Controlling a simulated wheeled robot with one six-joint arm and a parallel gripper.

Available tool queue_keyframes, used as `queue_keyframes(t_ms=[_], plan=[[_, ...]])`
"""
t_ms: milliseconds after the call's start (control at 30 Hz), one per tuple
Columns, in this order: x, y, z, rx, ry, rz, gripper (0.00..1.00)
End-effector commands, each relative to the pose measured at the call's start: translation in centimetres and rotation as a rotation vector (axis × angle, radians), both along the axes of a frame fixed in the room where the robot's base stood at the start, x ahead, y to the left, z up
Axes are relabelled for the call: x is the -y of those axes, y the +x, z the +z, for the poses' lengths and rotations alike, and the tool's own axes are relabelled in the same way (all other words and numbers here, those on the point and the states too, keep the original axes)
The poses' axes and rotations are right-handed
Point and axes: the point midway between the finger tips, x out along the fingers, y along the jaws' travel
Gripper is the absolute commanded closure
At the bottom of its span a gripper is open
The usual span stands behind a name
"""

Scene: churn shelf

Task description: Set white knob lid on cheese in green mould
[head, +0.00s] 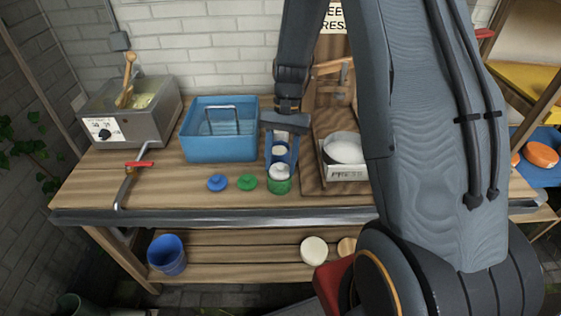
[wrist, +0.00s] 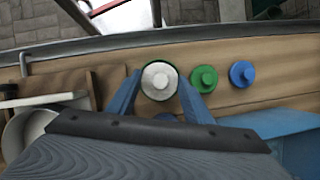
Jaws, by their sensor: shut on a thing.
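The green mould (head: 279,187) stands on the bench near the front edge; its dark green rim (wrist: 145,93) circles the lid in the wrist view. The white knob lid (head: 280,171) is at the mould's mouth, and its round top and knob show in the wrist view (wrist: 159,78). My gripper (head: 282,160) points down over the mould, its two blue fingers on either side of the lid and shut on it. The cheese is hidden under the lid. I cannot tell whether the lid touches it.
A green lid (head: 247,182) and a blue lid (head: 217,183) lie left of the mould. A blue mould (head: 280,149) stands close behind. A blue tub (head: 220,152) is back left, and a white tray with a bowl (head: 345,150) is right.

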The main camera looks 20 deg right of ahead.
Motion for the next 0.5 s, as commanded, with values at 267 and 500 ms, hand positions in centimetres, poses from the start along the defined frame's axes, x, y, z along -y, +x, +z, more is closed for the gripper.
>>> queue_keyframes(t_ms=[267,500], plan=[[0.00,0.00,-0.10,0.000,0.000,0.000,0.75],[0.00,-0.01,-0.10,0.000,0.000,0.000,0.32]])
